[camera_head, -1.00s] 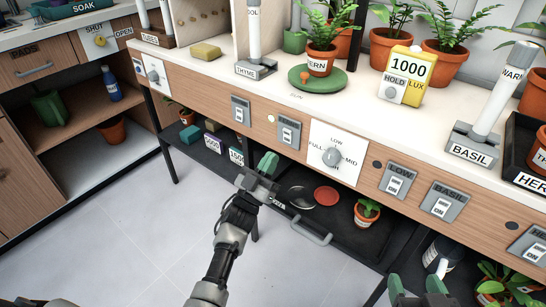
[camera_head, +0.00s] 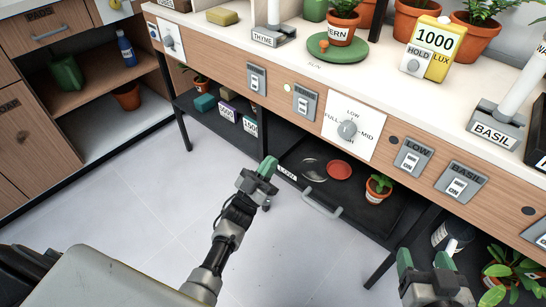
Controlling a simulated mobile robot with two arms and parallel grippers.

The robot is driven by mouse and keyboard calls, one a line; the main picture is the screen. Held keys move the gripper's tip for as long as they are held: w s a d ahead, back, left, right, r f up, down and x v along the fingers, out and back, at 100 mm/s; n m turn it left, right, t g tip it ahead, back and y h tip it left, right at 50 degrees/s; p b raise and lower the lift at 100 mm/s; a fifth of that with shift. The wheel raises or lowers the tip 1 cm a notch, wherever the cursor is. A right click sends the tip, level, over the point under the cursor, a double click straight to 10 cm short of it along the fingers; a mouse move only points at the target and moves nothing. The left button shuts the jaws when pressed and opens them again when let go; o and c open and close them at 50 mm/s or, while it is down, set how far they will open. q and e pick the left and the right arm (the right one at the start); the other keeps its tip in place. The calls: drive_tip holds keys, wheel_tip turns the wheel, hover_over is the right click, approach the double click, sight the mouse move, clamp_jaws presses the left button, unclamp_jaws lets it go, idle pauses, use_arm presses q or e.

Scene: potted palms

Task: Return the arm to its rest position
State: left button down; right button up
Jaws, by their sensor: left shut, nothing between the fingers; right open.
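My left gripper (camera_head: 264,170) is in the lower middle of the head view. Its green-tipped fingers are together with nothing between them. It is in front of the bench, left of the open drawer and below the switches, apart from them as far as I can tell. My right gripper (camera_head: 426,260) is at the lower right, with its two green fingertips spread apart and nothing between them. It is in front of the lower shelf.
The bench front carries a dial plate (camera_head: 350,126) and several switches. A black drawer (camera_head: 346,205) with a grey handle (camera_head: 322,199) holds a red disc (camera_head: 339,170) and a small potted plant (camera_head: 379,188). Open floor (camera_head: 150,200) lies to the left.

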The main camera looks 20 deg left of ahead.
drive_tip(key=shift+s+f, duration=0.1)
